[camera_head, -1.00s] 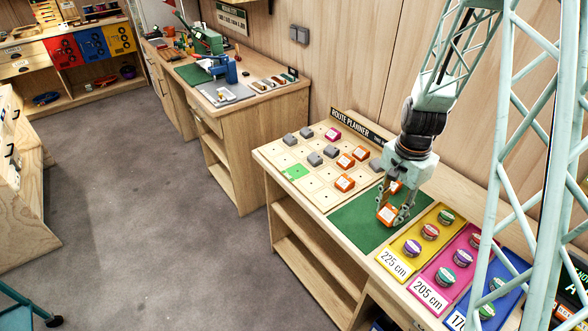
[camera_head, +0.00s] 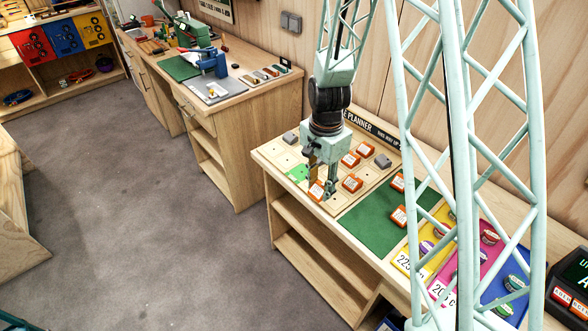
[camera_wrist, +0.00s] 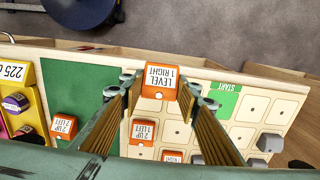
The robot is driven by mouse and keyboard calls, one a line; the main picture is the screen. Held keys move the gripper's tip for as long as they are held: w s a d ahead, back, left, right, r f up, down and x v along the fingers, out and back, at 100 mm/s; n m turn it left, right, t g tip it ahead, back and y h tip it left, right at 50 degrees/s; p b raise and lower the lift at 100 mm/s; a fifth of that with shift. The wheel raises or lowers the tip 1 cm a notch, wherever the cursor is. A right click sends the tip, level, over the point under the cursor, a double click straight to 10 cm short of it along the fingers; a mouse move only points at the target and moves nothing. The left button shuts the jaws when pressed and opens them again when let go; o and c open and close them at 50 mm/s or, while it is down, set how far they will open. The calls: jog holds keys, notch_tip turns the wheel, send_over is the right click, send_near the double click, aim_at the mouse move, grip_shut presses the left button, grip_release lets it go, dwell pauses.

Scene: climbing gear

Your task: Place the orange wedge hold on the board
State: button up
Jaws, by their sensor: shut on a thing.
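My gripper (camera_head: 322,190) is shut on an orange wedge hold (camera_head: 316,191) at the near row of the wooden board (camera_head: 330,203). In the wrist view the held hold (camera_wrist: 161,80) sits between the fingertips, its white label reading "LEVEL 1 RIGHT". I cannot tell whether its underside touches the board. The green START square (camera_wrist: 226,88) lies to its right in the wrist view, with bare holed squares (camera_wrist: 178,132) beside it. Other orange holds (camera_head: 352,182) sit on the board, one labelled "1 UP 1 LEFT" (camera_wrist: 143,131).
A green mat (camera_head: 375,222) adjoins the board, with orange holds (camera_head: 398,215) on it. Grey holds (camera_head: 382,160) stand on the board. Yellow, pink and blue trays with round tins are further right. A "PLANNER" sign (camera_head: 372,126) edges the board's back.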

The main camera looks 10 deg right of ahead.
jog(key=shift+a, duration=0.1)
dwell(0.3)
send_over(303, 171)
jog(key=s, duration=0.1)
jog(key=shift+a+f, duration=0.1)
jog(key=shift+f, duration=0.55)
jog(key=shift+w, duration=0.1)
jog(key=shift+w, duration=0.25)
jog(key=shift+f, duration=1.8)
jog(key=shift+f, duration=0.2)
jog(key=o, duration=0.8)
jog(key=shift+o, duration=0.2)
jog(key=shift+w, duration=0.1)
jog(key=shift+r, duration=0.2)
